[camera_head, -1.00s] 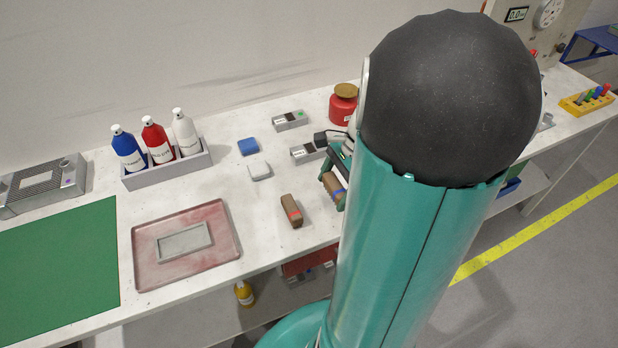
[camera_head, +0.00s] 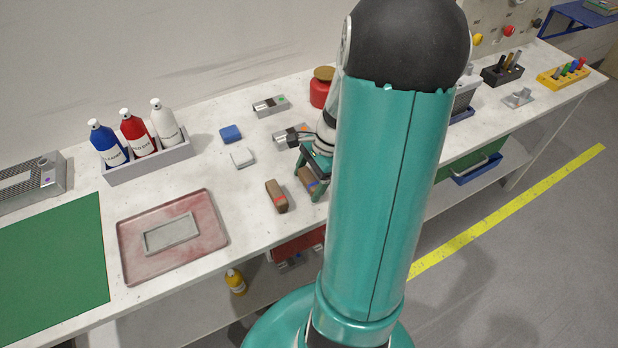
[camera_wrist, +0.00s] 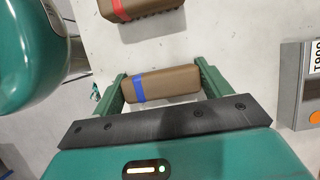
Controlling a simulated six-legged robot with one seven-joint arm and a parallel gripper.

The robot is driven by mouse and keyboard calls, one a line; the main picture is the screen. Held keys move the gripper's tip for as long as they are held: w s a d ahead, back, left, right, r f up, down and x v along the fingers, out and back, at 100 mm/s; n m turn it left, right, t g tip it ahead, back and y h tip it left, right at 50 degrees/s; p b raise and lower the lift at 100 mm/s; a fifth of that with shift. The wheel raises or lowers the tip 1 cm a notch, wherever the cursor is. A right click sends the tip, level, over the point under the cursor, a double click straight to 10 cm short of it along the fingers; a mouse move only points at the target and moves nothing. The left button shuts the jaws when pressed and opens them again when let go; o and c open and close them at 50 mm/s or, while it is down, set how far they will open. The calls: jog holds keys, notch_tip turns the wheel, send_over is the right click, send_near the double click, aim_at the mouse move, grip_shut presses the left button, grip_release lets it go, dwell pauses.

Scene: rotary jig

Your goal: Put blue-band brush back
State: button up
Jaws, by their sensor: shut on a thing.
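The blue-band brush (camera_head: 311,184) is a brown block with a blue stripe around it. My gripper (camera_head: 313,180) is shut on it, with one green finger at each end of the brush in the wrist view (camera_wrist: 165,85). The brush is over the white bench near its front edge; I cannot tell whether it touches the top. The red-band brush (camera_head: 275,195) lies just left of it in the head view, and beyond it in the wrist view (camera_wrist: 145,7). My arm hides part of the gripper in the head view.
A pink tray (camera_head: 208,238) lies left of the brushes. A blue block (camera_head: 231,134), a white block (camera_head: 242,157) and grey labelled devices (camera_head: 270,105) are behind. The bottle rack (camera_head: 150,166) stands further left.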

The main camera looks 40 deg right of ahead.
jog(key=o, duration=1)
jog(key=shift+o, duration=0.2)
jog(key=v, duration=1.2)
jog(key=s+a+r+n+t+h, duration=0.1)
jog(key=a+r+n, duration=0.2)
jog(key=a+n, duration=0.4)
jog(key=s+a+r+n+t+h, duration=0.1)
jog(key=a+r+n+h, duration=0.1)
jog(key=a+r+n, duration=0.2)
jog(key=s+a+r+n+t+h, duration=0.1)
jog(key=a+r+n, duration=0.3)
jog(key=a+n, duration=0.6)
jog(key=a+t, duration=0.1)
jog(key=a, duration=0.5)
jog(key=shift+s+a+r, duration=0.15)
